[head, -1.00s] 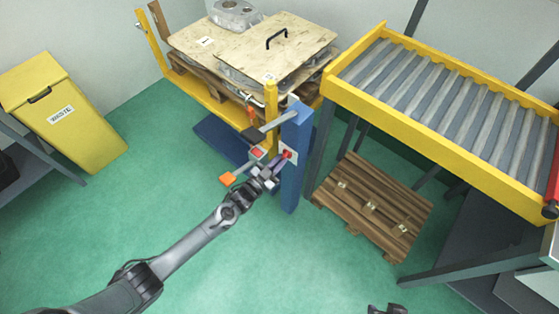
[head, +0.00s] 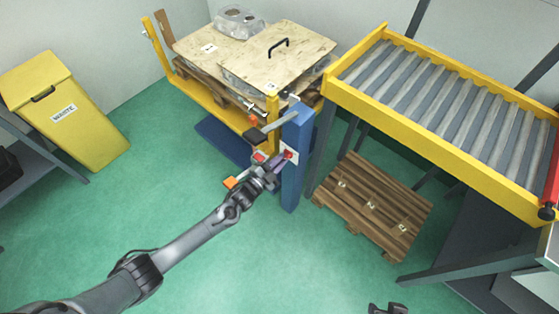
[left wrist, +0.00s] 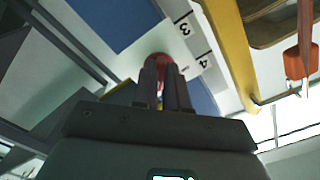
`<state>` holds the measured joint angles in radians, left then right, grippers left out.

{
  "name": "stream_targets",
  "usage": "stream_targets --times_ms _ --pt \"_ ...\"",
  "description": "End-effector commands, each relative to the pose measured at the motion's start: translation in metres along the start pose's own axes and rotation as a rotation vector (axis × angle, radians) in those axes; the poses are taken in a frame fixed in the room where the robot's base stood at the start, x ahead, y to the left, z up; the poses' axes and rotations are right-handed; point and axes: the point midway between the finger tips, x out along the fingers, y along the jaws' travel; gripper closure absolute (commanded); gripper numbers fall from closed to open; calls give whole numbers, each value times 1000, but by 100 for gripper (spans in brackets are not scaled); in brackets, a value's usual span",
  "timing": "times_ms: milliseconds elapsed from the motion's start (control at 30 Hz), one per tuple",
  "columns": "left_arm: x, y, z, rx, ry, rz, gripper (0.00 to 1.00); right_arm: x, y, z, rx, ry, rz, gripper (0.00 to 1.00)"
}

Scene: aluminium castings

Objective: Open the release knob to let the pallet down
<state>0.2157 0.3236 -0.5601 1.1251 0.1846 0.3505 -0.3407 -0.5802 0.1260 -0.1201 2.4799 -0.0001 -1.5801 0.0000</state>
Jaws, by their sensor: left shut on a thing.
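My left gripper (head: 274,165) is at the front of the blue post (head: 294,150), shut on the red release knob (head: 288,155). In the left wrist view the closed fingers (left wrist: 165,80) cover most of the red knob (left wrist: 155,62), beside a white plate with the numbers 3 and 4. The wooden pallet (head: 215,92) rests on the yellow lift frame (head: 205,97) behind the post, carrying plywood boards and grey castings. A dark part at the bottom edge of the head view seems to be my right gripper (head: 387,309); its fingers are unclear.
A yellow waste bin (head: 75,115) stands at the left. The green floor between is clear.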

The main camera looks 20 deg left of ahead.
Motion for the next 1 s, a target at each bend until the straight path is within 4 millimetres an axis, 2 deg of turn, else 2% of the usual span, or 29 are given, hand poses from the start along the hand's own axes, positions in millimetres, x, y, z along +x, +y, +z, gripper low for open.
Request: stream_targets --times_ms 333,367,500,833,1000 --pt "1 -1 -2 5 5 -2 100 0 -2 -1 7 1 -5 57" --pt "1 -1 -2 5 5 -2 84 0 -2 -1 7 1 -6 57" --pt "1 -1 -1 4 3 -2 63 0 -2 -1 9 1 -7 57" --pt "-1 0 0 3 1 0 62 -1 -2 -1 9 1 -7 57" --pt "-15 -1 -1 3 0 1 62 -8 -1 -3 6 1 -4 57"
